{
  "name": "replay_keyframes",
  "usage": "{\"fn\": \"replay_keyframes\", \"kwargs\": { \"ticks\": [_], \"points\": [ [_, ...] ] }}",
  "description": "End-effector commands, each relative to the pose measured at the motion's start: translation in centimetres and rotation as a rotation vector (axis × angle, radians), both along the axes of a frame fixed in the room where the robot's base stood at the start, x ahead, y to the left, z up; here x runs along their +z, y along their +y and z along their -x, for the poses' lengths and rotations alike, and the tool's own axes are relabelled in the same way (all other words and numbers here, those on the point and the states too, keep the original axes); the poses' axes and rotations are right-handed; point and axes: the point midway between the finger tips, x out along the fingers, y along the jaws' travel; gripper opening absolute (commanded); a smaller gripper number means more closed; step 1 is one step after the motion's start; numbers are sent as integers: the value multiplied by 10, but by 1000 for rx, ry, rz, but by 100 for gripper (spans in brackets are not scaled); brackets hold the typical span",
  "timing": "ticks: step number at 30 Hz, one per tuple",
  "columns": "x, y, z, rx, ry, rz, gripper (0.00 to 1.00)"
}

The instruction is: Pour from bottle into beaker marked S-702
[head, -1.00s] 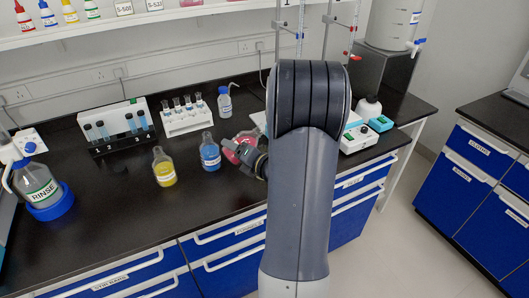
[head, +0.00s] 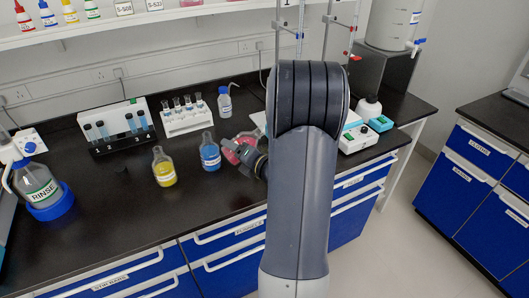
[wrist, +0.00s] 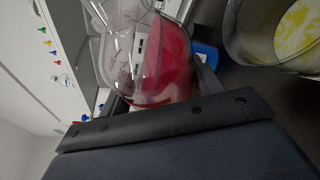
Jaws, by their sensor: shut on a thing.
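My gripper (wrist: 158,92) is shut on a clear glass bottle holding red liquid (wrist: 165,60). In the head view this bottle (head: 236,151) is at my gripper (head: 243,155), partly hidden by my arm, just right of the blue bottle (head: 210,154). A yellow-filled glass bottle (head: 164,168) stands left of the blue one. The yellow liquid also shows at the upper right of the wrist view (wrist: 300,35). I cannot make out a beaker marked S-702. My arm hides part of the bench.
A rack of small flasks (head: 186,118), a vial block (head: 122,128) and a blue-capped bottle (head: 224,102) stand behind. A RINSE bottle (head: 44,188) is at left. Shelf containers (head: 124,8) read S-508 and S-522. The bench front left is clear.

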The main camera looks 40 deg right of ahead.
Motion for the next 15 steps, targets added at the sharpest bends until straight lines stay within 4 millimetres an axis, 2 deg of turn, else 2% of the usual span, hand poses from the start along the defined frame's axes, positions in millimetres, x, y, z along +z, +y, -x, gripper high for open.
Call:
{"fn": "replay_keyframes", "kwargs": {
  "ticks": [15],
  "points": [
    [0, 1, -1, 0, -11, -29, 25]
  ]
}}
